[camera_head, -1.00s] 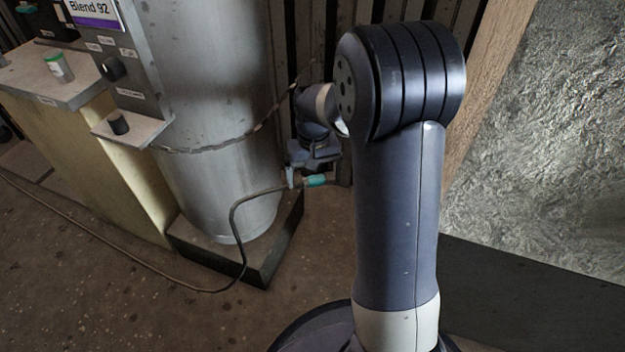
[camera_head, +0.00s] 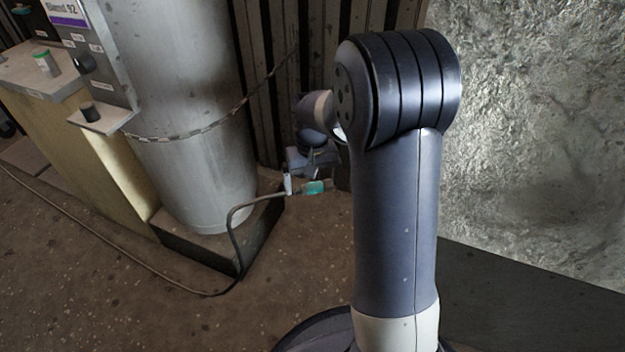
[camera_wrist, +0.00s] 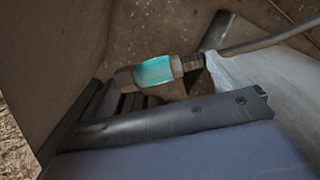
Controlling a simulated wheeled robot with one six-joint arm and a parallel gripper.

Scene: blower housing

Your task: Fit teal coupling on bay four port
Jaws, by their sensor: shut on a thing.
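The teal coupling (camera_head: 314,188) is at the end of a dark hose (camera_head: 238,210) and is held off the floor. My gripper (camera_head: 304,186) is shut on it, partly hidden behind my arm. In the wrist view the teal coupling (camera_wrist: 157,71) lies across the jaws, with its metal collar towards the hose (camera_wrist: 265,43) at the upper right. The coupling's left end is a dull, brownish metal piece. I cannot make out the bay four port in either view.
A chained grey cylinder (camera_head: 190,120) stands on a dark plinth (camera_head: 225,255) at the left. A yellowish cabinet (camera_head: 95,160) with a shelf is beside it. A crinkled silvery wall (camera_head: 530,130) is at the right. The hose trails over open floor (camera_head: 120,290).

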